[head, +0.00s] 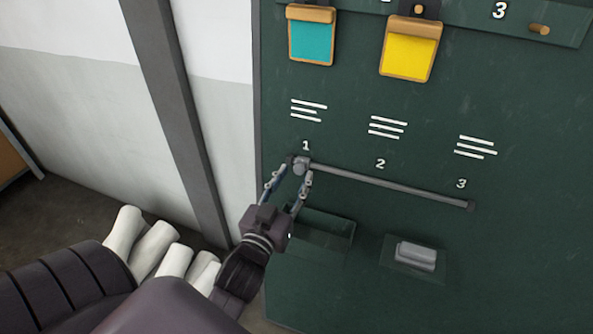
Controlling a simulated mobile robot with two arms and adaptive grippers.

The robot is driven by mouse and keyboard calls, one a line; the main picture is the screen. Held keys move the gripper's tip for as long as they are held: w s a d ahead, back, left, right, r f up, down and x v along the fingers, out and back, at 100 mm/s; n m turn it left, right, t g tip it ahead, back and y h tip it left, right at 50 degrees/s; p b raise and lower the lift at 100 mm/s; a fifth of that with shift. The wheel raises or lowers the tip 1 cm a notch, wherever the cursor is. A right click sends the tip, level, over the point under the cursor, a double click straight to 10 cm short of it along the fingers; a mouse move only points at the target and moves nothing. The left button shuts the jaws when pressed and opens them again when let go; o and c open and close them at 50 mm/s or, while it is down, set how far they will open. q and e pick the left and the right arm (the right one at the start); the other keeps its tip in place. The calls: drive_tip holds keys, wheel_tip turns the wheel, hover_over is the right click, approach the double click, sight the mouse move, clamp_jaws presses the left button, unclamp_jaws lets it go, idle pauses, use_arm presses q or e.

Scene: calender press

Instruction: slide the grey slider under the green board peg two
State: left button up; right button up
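The green board (375,255) fills the right side of the head view. A grey rail (395,186) crosses it under the numbers 1, 2 and 3, sloping down to the right. The grey slider (301,165) is a small knob at the rail's left end, below number 1. My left gripper (296,172) is at the slider, its fingers spread with one tip on each side. The left fingertip looks apart from the knob; the right one overlaps its lower edge, and contact cannot be told. My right gripper is out of view.
A teal card (311,43) and a yellow card (408,56) hang above. A bare wooden peg (539,29) is at number 3. The rail is clear to the right.

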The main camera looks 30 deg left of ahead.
use_arm(q)
drive_tip(key=shift+x, duration=1.1)
clamp_jaws()
